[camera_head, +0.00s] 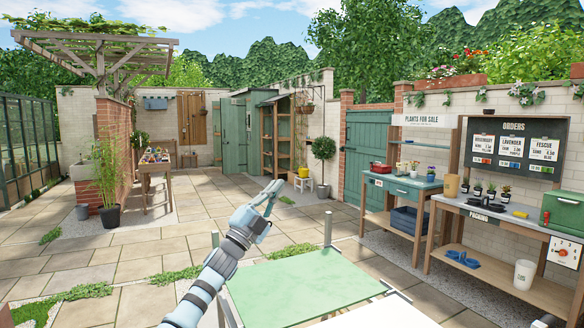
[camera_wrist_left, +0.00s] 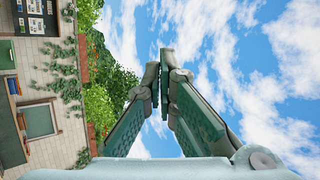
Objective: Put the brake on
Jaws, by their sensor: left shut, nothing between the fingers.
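No brake can be made out in either view. A green flat top (camera_head: 290,285) with pale upright posts at its corners lies in front of me at the bottom of the head view. It may be a cart, but its wheels and underside are hidden. My left gripper (camera_head: 274,190) is raised above and beyond its far edge, pointing up, shut and empty. In the left wrist view its fingertips (camera_wrist_left: 159,75) meet against the sky. My right gripper shows in neither view.
A packing bench (camera_head: 490,215) and a green-topped table (camera_head: 404,184) stand along the right wall. A wooden table (camera_head: 155,166) and a potted bamboo (camera_head: 108,180) are at the left. Open stone paving (camera_head: 130,255) lies between them.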

